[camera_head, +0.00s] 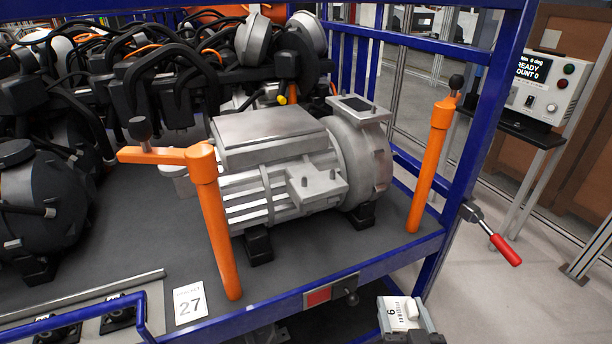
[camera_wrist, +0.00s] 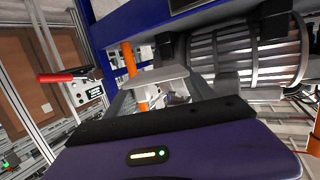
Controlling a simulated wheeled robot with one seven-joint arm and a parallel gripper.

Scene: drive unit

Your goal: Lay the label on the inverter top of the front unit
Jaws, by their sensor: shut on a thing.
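The front unit is a silver finned motor (camera_head: 285,190) on the rack's dark deck, with a flat grey inverter top (camera_head: 268,137) that is bare. It also shows in the wrist view (camera_wrist: 250,50) at the upper right. My gripper (camera_head: 408,322) is low at the bottom right in the head view, outside the rack's front rail and apart from the unit. It is shut on a small white label (camera_head: 398,311) with a dark print. In the wrist view the label (camera_wrist: 160,77) is a pale plate between my fingers (camera_wrist: 160,92).
Orange posts (camera_head: 215,235) (camera_head: 430,165) stand at both sides of the unit; the left one has an arm (camera_head: 155,155) reaching left. A blue rail (camera_head: 370,268) edges the deck. A red-handled clamp (camera_head: 500,245) sticks out right. A card marked 27 (camera_head: 189,303) lies front left.

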